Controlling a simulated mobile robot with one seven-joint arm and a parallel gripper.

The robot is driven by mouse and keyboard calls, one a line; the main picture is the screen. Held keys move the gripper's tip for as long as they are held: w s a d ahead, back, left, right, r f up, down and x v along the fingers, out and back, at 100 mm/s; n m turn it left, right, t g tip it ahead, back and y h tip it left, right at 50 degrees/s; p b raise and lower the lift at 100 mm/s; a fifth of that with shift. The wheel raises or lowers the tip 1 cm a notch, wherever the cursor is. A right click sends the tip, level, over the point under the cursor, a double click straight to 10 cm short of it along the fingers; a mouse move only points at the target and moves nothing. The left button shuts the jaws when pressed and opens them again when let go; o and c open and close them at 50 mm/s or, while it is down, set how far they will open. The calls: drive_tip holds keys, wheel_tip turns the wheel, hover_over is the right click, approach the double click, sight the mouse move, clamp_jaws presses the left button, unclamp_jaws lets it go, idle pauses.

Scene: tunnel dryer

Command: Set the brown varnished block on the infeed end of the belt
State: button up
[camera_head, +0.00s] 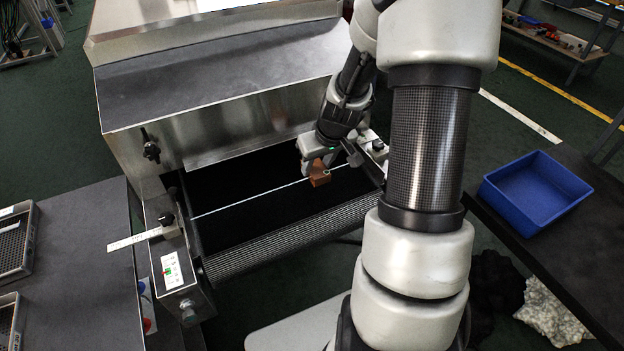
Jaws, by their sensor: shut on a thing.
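The brown varnished block (319,174) is between the fingers of my gripper (318,170), which is shut on it. My gripper is at the right part of the black belt (235,185), close to the white line across it. I cannot tell whether the block touches the belt or is held just above it. The infeed end of the belt, with its ribbed front edge (290,238), faces me. The block's far side is hidden by the gripper, and my arm hides part of the dryer's right side.
The metal dryer housing (225,115) stands behind the belt. A side rail with a ruler arm (140,238) borders the belt on the left. Dark trays (15,245) lie on the left table (85,285). A blue bin (535,190) sits on the right table.

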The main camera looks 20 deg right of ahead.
sight(319, 170)
drive_tip(key=shift+f+b, duration=0.3)
drive_tip(key=shift+f, duration=1.7)
drive_tip(key=shift+f, duration=0.15)
drive_tip(key=o, duration=1.1)
drive_tip(key=shift+c, duration=0.2)
drive_tip(key=shift+r, duration=0.35)
drive_tip(key=p+v, duration=0.1)
drive_tip(key=v, duration=1)
drive_tip(key=shift+s+r+p, duration=0.2)
drive_tip(key=shift+r+p, duration=0.05)
drive_tip(key=shift+p, duration=0.1)
